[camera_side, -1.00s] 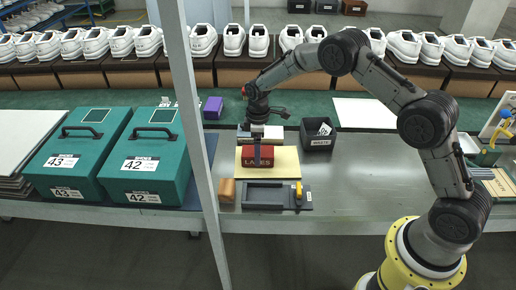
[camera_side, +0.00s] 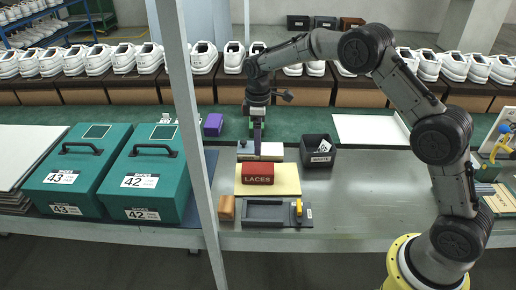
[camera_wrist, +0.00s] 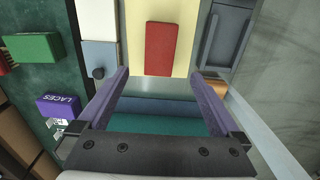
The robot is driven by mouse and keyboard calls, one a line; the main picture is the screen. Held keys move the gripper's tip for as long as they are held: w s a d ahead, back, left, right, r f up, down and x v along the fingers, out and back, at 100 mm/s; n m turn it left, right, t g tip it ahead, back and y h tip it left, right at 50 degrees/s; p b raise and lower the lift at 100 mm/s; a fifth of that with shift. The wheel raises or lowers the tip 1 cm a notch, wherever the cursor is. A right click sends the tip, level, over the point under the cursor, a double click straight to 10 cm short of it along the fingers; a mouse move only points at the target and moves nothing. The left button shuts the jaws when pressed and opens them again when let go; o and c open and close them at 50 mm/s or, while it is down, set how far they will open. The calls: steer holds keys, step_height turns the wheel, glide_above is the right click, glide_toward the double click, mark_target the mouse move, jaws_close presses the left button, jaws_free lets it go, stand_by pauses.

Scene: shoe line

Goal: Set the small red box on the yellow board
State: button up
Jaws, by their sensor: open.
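The small red box (camera_side: 258,173), labelled LACES, lies flat on the yellow board (camera_side: 286,186) in the side view. In the wrist view the red box (camera_wrist: 160,48) rests within the yellow board (camera_wrist: 188,12), near the board's edge. My gripper (camera_side: 257,150) is above and behind the box, raised clear of it. In the wrist view my gripper's purple fingers (camera_wrist: 160,80) are wide apart with nothing between them. The box and the fingers are apart.
A black bin (camera_side: 318,150) stands right of the board. A dark tray (camera_side: 265,212) and an orange-brown block (camera_side: 226,208) lie in front. Teal boxes (camera_side: 148,175) stand left, past a grey post (camera_side: 190,110). A purple box (camera_side: 213,125) sits behind.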

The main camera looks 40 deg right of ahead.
steer(key=s+r+m+t, duration=0.3)
steer(key=s+r+m, duration=0.1)
steer(key=s+r, duration=1.2)
steer(key=s+m+t, duration=0.2)
steer(key=s+m, duration=0.3)
steer(key=s, duration=1.6)
steer(key=shift+t, duration=0.3)
steer(key=shift+r, duration=0.1)
